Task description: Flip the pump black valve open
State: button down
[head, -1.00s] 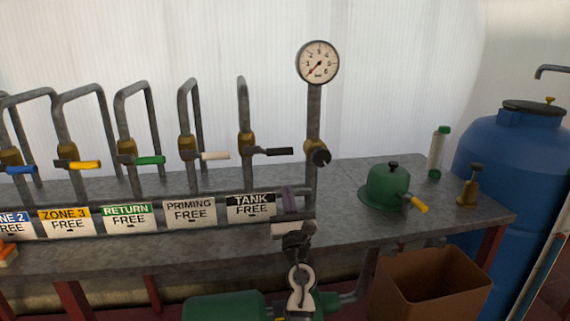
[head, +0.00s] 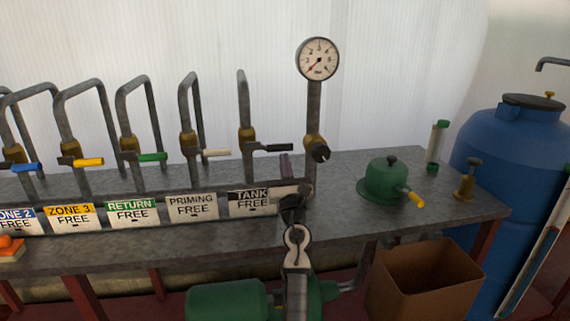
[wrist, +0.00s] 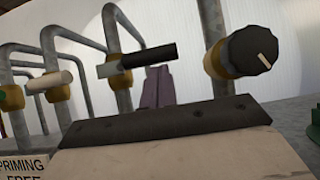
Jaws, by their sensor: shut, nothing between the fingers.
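A black lever valve (head: 273,147) sits on the pipe behind the TANK FREE sign (head: 252,201). Its handle points right, roughly level, and also shows in the wrist view (wrist: 150,56). A round black knob (head: 320,153) is on the gauge pipe to its right, large in the wrist view (wrist: 249,50). I cannot tell from labels which one is the pump's. My gripper (head: 285,160) is shut and empty, just below the black lever's tip and left of the knob. In the wrist view its purple fingers (wrist: 158,78) point up under the lever; contact is not clear.
Other pipes carry white (head: 216,152), green (head: 152,156) and yellow (head: 89,162) levers on the left. A pressure gauge (head: 317,59) stands above the knob. A green domed housing (head: 385,182) and a brass part (head: 466,182) are on the right of the bench. A brown box (head: 424,285) stands below.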

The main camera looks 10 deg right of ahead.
jog(key=shift+d+r, duration=0.1)
jog(key=shift+r+n+y, duration=0.25)
jog(key=shift+n+y, duration=0.35)
jog(key=shift+n, duration=0.1)
jog(key=shift+d+r, duration=0.1)
jog(key=a+r+n+g+y+b, duration=0.3)
jog(key=r+n+g+y, duration=0.1)
jog(key=n, duration=0.8)
jog(key=a+r+n+g+y+b, duration=0.3)
jog(key=r+n+g, duration=0.3)
jog(key=n, duration=0.5)
jog(key=shift+a+r+n+y, duration=0.2)
jog(key=shift+r+n+y, duration=0.2)
jog(key=shift+r+y, duration=0.55)
jog(key=shift+r, duration=0.15)
